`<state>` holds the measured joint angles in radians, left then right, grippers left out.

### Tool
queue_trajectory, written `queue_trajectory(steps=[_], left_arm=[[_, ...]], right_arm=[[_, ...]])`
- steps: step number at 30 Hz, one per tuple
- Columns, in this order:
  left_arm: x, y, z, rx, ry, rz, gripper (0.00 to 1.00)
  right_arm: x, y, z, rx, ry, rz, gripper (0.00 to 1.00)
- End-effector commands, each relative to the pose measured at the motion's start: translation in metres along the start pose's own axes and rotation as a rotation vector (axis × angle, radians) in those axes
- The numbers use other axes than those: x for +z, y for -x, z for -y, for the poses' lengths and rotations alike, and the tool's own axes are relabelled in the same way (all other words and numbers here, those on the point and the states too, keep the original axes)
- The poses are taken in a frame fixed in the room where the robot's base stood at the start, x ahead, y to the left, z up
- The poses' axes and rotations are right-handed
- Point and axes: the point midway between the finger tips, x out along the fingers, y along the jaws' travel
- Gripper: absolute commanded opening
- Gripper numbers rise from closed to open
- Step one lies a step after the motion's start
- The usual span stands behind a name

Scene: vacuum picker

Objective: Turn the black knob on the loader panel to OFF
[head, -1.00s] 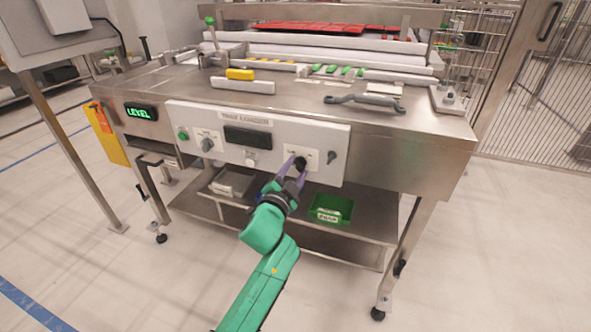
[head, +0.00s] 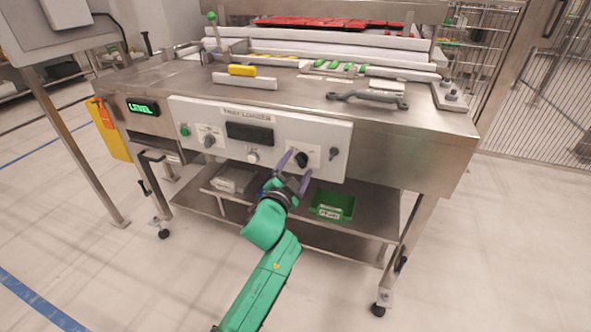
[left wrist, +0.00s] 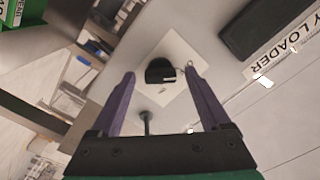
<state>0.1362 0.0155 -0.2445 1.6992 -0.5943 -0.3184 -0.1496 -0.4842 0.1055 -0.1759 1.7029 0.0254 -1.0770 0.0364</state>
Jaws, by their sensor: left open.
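The loader panel (head: 187,115) is a pale plate on the front of the steel machine. The black knob (head: 301,159) sits on a white label plate at its right part. In the left wrist view the knob (left wrist: 160,70) shows between the fingers, with a small white mark near its lower right edge. The lettering around it is too small to read. My left gripper (head: 298,165) has purple fingers spread wide in front of the knob, one on each side; they look apart from it. My right gripper is not in view.
A dark display (head: 249,134), a grey switch (head: 209,140) and a green button (head: 184,131) are left of the knob. A small dark switch (head: 334,153) stands just to its right. A green bin (head: 333,203) is on the shelf below. A grey handle (head: 368,98) lies on top.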

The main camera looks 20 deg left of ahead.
Motion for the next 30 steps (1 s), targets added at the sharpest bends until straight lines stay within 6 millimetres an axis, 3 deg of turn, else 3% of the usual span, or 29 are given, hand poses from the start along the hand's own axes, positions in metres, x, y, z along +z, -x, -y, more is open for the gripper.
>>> queue_trajectory(steps=[5,10,18,22,30], left_arm=[[0.000,0.017,0.000,0.002,0.000,0.001,0.80],[0.000,0.061,0.000,0.003,0.000,0.003,0.80],[0.001,0.130,-0.002,0.003,0.003,0.003,0.80],[0.001,0.143,-0.001,0.001,0.000,0.002,0.80],[0.000,0.146,0.000,0.000,0.000,0.001,0.80]], right_arm=[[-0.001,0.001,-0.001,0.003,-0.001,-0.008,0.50],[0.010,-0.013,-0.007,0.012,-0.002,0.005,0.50],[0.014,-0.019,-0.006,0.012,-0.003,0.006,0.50],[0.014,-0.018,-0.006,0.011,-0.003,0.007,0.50],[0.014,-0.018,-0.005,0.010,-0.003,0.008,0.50]])
